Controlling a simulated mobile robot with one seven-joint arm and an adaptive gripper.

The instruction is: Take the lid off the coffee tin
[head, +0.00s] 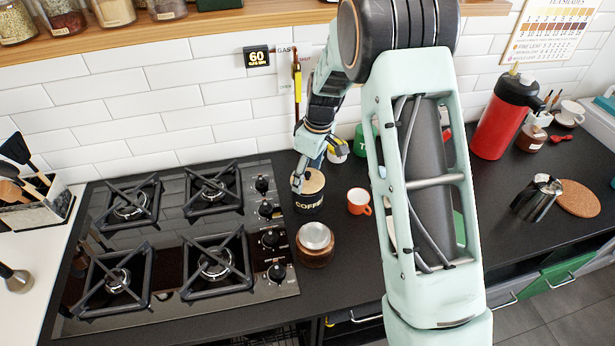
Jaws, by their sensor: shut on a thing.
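The coffee tin (308,204) is a black cylinder with "COFFEE" in pale letters. It stands upright on the dark counter just right of the gas hob. Its tan lid (315,182) appears to sit on top; I cannot tell whether there is a gap beneath it. My gripper (298,186) reaches down from behind and above, with its fingers at the lid's left side, shut on the lid. The gripper and wrist hide part of the lid's back and left edge.
A brown jar with a silver lid (315,240) stands in front of the tin. An orange cup (359,201) is to its right. The gas hob (165,245) lies left. A red flask (502,118) and a metal jug (537,198) stand further right. My arm hides the counter's middle.

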